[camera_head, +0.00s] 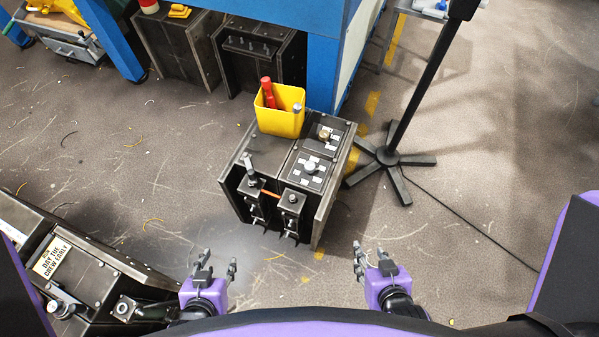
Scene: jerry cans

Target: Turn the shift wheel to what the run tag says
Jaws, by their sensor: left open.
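A run tag (53,258) on the dark machine at the lower left reads "DAY TUE" and "CREW EARLY". A dark metal cabinet stands in the middle. On its top right are two dial plates: a nearer one with a silver knob (310,167) ringed by white labels, and a farther one with a brass-coloured knob (325,134). The labels are too small to read, and I cannot tell which knob is the shift wheel. My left gripper (217,264) is open and empty, between the tagged machine and the cabinet. My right gripper (370,252) is open and empty, nearer than the cabinet and to its right.
A yellow bin (279,112) with a red-handled tool stands on the cabinet's back. A blue-framed bench is behind.

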